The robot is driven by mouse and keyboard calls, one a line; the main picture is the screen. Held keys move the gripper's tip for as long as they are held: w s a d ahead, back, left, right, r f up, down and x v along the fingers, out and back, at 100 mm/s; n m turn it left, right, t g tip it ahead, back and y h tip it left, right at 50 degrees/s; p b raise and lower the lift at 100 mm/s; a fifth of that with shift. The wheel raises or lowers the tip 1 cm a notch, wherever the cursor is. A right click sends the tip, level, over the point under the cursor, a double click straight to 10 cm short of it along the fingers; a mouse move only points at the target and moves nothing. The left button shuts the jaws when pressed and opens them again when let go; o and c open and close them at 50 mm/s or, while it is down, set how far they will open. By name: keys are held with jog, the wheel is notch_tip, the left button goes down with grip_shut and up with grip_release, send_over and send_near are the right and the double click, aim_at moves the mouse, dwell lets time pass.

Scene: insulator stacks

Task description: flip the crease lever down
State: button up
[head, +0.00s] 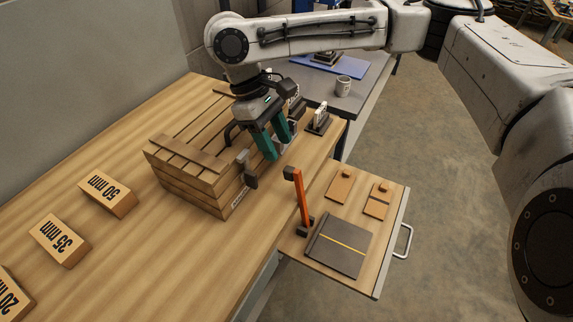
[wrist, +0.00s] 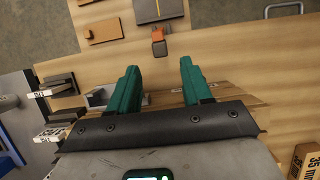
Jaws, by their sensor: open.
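The orange crease lever (head: 302,197) stands upright at the left edge of a dark grey plate with a yellow line (head: 344,245). It has a dark block at its top and a dark mount at its foot. In the wrist view the lever (wrist: 158,34) is seen nearly end-on, beyond the fingertips and between them. My gripper (head: 280,149), with teal fingers, is open and empty. It hangs above the bench beside the wooden crate, apart from the lever. The fingers (wrist: 159,72) also show apart in the wrist view.
The plate lies on a pull-out wooden board (head: 375,270) with a metal handle (head: 403,240) and small wooden pieces (head: 340,187). A slatted crate (head: 190,180) stands close to my gripper. Labelled blocks (head: 107,193) lie at left. A mug (head: 343,85) stands behind.

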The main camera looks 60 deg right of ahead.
aim_at(288, 168)
jog(key=x, duration=0.6)
jog(key=shift+s+f, duration=0.15)
jog(key=shift+f, duration=0.25)
jog(key=shift+c, duration=0.3)
grip_shut()
